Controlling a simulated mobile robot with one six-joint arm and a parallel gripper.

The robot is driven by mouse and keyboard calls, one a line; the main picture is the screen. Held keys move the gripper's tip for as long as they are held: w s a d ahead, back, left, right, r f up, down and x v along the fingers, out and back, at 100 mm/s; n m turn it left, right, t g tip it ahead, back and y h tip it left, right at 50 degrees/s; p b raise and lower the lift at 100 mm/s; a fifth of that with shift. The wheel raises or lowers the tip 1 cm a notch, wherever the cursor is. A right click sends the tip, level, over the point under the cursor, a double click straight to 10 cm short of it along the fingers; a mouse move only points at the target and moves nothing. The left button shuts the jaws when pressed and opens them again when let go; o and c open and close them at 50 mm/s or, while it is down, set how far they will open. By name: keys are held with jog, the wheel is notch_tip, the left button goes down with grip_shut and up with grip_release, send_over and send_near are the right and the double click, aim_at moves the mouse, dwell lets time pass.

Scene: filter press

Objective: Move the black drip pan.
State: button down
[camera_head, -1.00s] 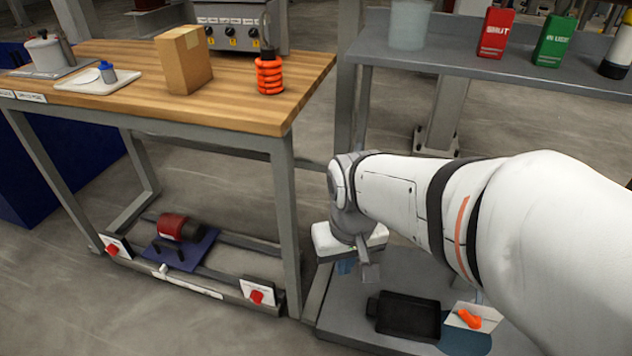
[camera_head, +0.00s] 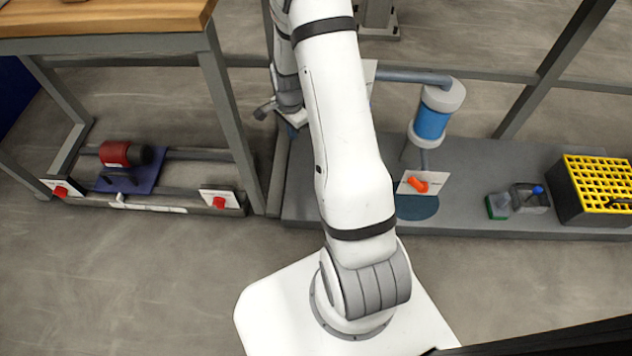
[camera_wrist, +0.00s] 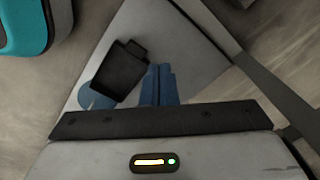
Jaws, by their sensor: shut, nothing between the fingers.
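The black drip pan (camera_wrist: 120,71) lies on the grey lower platform in the wrist view, with its short spout toward the upper right. In the head view the pan is hidden behind my arm. My gripper (camera_wrist: 160,72) has its blue fingers together and empty. In the wrist view the fingertips appear just right of the pan. They seem to be above it and apart from it, though the height is hard to judge. In the head view only part of my wrist (camera_head: 290,108) shows past the left side of the arm.
A blue round patch (camera_head: 418,207) and a card with an orange handle (camera_head: 418,183) are right of my arm. A blue-banded cylinder (camera_head: 432,122) stands behind them. A yellow-topped crate (camera_head: 598,188) is far right. The workbench leg (camera_head: 232,130) stands left. The floor in front is open.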

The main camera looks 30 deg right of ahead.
jog(key=d+f+m+b, duration=0.1)
jog(key=f+m, duration=0.2)
jog(key=f, duration=0.8)
jog(key=d+f+m+b, duration=0.1)
jog(key=d+f+m, duration=0.1)
jog(key=f, duration=0.9)
jog(key=s+d+f+m+b, duration=0.1)
jog(key=f+m, duration=0.2)
jog(key=f, duration=0.8)
jog(key=shift+d+f+m, duration=0.2)
jog(key=shift+d+m, duration=0.1)
jog(key=d, duration=0.1)
jog(key=s+d+b, duration=0.1)
jog(key=shift+s+d+f, duration=0.15)
jog(key=shift+s+d, duration=0.05)
jog(key=shift+d, duration=0.1)
jog(key=shift+s+d, duration=0.3)
jog(key=shift+d, duration=0.1)
